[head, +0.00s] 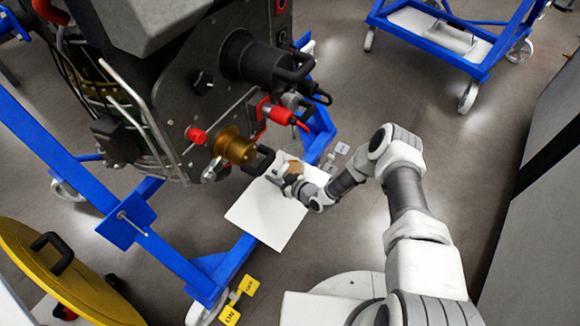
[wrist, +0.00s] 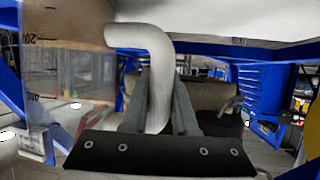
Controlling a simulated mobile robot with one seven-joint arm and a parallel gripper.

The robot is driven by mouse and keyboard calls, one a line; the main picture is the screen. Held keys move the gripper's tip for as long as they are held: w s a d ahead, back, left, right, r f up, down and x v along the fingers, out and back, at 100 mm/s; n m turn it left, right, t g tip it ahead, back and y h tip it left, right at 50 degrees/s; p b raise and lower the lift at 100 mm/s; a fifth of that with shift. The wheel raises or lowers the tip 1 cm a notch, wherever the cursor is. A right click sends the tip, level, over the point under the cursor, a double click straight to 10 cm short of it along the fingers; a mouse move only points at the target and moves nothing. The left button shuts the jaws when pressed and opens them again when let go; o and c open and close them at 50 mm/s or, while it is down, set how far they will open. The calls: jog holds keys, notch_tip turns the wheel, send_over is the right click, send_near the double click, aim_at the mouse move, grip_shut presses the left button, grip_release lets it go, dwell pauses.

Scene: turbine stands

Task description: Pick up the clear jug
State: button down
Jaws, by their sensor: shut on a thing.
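The clear jug (wrist: 72,75) fills the left of the wrist view, with dark measuring marks on its wall and a pale curved handle (wrist: 157,52). My gripper (wrist: 163,112) is shut on this handle, with a finger on each side of it. In the head view my gripper (head: 291,182) is at the upper right part of a white panel (head: 262,219), beside the dark machine. The jug is small and hard to make out there, partly hidden by my gripper. I cannot tell whether its base touches the panel.
The dark machine (head: 222,112), with a brass fitting (head: 234,147) and red connectors, stands close to my gripper in a blue frame (head: 172,246). A yellow disc (head: 55,275) is at lower left. A blue trolley (head: 463,50) stands at the back right. Grey floor is open between.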

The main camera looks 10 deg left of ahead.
jog(key=shift+r, duration=0.1)
jog(key=s+d+r+p, duration=0.1)
jog(key=d+r+p, duration=0.3)
jog(key=d+r, duration=0.6)
jog(key=shift+d+r+p, duration=0.3)
jog(key=shift+d+r, duration=0.1)
jog(key=shift+d, duration=0.4)
dwell(1.3)
